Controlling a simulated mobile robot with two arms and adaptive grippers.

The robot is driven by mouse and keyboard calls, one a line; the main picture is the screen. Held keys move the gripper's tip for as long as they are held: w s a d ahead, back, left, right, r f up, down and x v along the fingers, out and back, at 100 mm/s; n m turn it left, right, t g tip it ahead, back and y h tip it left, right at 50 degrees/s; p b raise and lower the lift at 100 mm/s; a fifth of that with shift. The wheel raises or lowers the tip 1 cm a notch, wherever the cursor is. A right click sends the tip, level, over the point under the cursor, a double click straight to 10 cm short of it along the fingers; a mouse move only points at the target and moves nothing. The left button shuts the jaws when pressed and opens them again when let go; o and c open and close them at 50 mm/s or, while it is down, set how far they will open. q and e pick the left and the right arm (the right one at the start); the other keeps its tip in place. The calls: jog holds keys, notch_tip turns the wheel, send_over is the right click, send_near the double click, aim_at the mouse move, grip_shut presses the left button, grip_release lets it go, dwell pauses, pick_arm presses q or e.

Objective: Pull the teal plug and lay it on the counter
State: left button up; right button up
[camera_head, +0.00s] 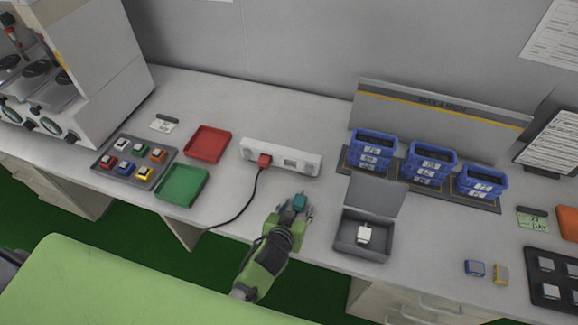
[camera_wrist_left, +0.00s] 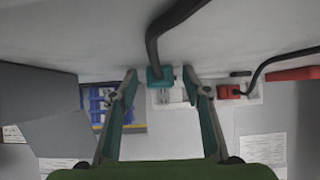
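The teal plug (camera_head: 300,202) is out of the white power strip (camera_head: 310,164), in front of it, and appears to lie on the counter (camera_head: 225,210). My left gripper (camera_head: 295,211) is around it. In the left wrist view the teal plug (camera_wrist_left: 160,76) sits between the two spread fingers of my left gripper (camera_wrist_left: 158,82), with a gap on each side. A black cord (camera_wrist_left: 158,32) runs from the plug. A red plug (camera_head: 265,160) sits in the strip, its cord trailing over the counter's front edge. My right gripper is not in view.
A grey open box (camera_head: 378,246) with a white item stands right of my gripper. Red (camera_head: 208,143) and green (camera_head: 181,185) trays lie to the left. Blue bins (camera_head: 431,158) stand at the back right. Counter between the green tray and gripper is clear except for the red plug's cord.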

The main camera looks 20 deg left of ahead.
pick_arm(q)
jog(key=shift+s, duration=0.1)
jog(key=v, duration=1.2)
dwell(0.4)
